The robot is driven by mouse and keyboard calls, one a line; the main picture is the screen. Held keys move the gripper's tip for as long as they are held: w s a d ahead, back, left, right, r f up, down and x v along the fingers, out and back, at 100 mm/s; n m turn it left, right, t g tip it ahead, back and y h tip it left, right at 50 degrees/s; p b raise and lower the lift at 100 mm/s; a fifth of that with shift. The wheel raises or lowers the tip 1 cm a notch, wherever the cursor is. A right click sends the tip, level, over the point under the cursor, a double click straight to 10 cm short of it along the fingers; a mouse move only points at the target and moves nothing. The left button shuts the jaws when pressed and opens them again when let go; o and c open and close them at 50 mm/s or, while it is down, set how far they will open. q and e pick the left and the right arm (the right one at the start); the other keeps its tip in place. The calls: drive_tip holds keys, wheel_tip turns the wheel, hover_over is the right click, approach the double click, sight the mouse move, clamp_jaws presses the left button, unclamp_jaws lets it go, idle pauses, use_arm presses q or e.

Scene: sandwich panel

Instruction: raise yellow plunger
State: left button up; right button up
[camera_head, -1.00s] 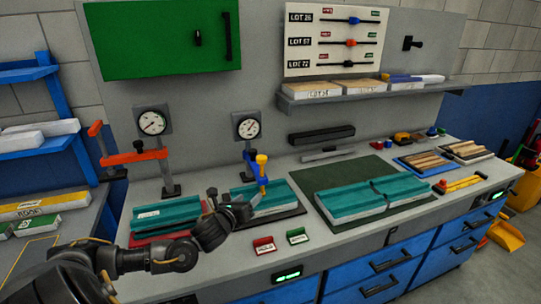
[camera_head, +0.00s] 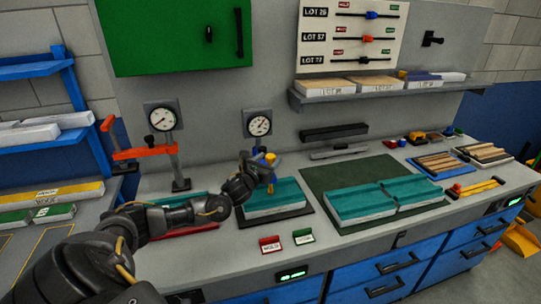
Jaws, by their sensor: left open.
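The yellow plunger (camera_head: 270,159) stands on a blue clamp (camera_head: 271,184) above a teal-topped panel (camera_head: 289,194), in front of the second round gauge. My left gripper (camera_head: 254,163) reaches in from the left and is open, beside the upper part of the plunger. Its fingers are small and dark here, and I cannot tell whether they touch the plunger. My wrist hides part of the clamp's left side. My right gripper is out of view.
An orange clamp (camera_head: 140,153) stands at the left by a gauge (camera_head: 161,118). A red card (camera_head: 270,244) and a green card (camera_head: 303,237) stand at the counter's front. Teal panels (camera_head: 355,203) lie on a green mat at the right.

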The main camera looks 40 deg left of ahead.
use_arm(q)
drive_tip(key=shift+w+a, duration=0.1)
drive_tip(key=shift+w, duration=0.8)
